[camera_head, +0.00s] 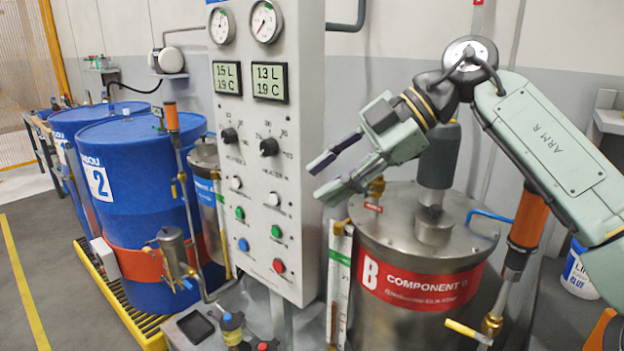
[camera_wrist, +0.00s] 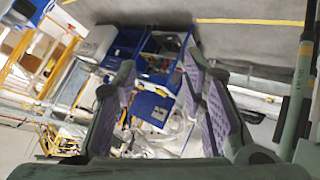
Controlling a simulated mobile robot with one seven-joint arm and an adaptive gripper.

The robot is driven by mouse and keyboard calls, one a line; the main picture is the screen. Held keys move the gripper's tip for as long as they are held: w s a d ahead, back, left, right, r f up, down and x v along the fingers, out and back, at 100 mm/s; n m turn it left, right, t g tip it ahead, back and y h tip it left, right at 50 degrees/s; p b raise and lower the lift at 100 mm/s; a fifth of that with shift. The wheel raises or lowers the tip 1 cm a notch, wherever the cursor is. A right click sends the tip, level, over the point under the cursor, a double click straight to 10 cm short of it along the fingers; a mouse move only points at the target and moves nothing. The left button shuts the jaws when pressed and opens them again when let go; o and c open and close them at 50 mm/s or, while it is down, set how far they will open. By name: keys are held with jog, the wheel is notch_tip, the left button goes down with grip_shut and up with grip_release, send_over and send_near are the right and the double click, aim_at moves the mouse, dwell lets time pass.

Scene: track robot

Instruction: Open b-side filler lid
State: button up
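The component B tank (camera_head: 420,292) is a steel drum with a red "B COMPONENT B" label, right of centre in the head view. Its round top (camera_head: 385,225) carries a grey cylinder on a steel collar (camera_head: 433,226) and a brass fitting with a small red tag (camera_head: 373,207). I cannot tell which part is the filler lid; part of the top is hidden behind the cylinder. My gripper (camera_head: 320,178) is open and empty, above the tank's left side, its fingers pointing left towards the control panel. The wrist view shows the fingers (camera_wrist: 160,75) spread apart, with nothing between them.
The control panel (camera_head: 255,200) with gauges, knobs and buttons stands close left of the fingertips. An orange-handled pipe (camera_head: 528,220) rises right of the tank. Blue drums (camera_head: 130,200) stand on a yellow-edged pallet at left. The floor at far left is clear.

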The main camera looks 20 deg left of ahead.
jog(key=shift+s+a+r+n+y, duration=0.1)
jog(key=shift+s+a+n+y, duration=0.25)
jog(key=shift+s+a, duration=0.5)
jog(key=shift+w+a, duration=0.1)
